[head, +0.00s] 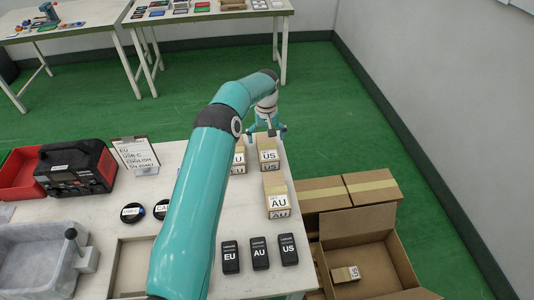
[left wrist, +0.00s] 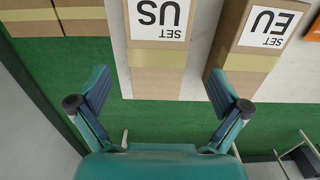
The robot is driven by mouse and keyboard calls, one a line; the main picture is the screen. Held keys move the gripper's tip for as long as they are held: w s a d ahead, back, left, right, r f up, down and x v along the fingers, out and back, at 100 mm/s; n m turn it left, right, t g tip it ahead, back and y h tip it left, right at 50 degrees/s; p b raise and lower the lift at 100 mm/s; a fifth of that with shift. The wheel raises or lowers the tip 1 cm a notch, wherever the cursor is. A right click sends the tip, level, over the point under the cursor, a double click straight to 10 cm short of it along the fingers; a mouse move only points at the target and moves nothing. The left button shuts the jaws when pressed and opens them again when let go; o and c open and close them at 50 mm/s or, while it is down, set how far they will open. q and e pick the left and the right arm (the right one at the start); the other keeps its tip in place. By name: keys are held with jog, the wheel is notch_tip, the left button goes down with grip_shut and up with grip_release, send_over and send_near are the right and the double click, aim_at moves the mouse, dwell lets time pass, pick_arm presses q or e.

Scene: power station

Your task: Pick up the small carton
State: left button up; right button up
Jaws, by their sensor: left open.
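Several small cardboard cartons with white labels stand on the table (head: 120,190). The US carton (head: 268,154) is near the far edge, and the EU carton (head: 238,168) is to its left, partly hidden by my arm. The AU carton (head: 271,184) stands nearer. My left gripper (head: 266,132) is open and empty, just beyond the US carton. In the left wrist view, the gripper (left wrist: 158,88) has its fingers spread on both sides of the US carton's end (left wrist: 158,62); contact is not visible. The EU carton (left wrist: 245,62) is to the right there.
An open cardboard box (head: 385,250) at right holds another small US carton (head: 345,274). Closed boxes (head: 370,187) stand behind it. Black EU, AU and US blocks (head: 260,253) lie on the near table. A grey tub (head: 40,260) and black device (head: 75,167) are left.

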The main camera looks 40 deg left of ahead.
aim_at(268, 146)
pick_arm(q)
notch_tip(268, 146, down, 5)
jog(key=shift+w+d+r+b, duration=0.15)
jog(key=shift+r+b, duration=0.05)
jog(key=shift+b, duration=0.75)
jog(key=shift+r, duration=0.1)
jog(key=shift+c, duration=0.7)
jog(key=c, duration=1.3)
jog(key=shift+c, duration=0.5)
jog(key=shift+r, duration=0.15)
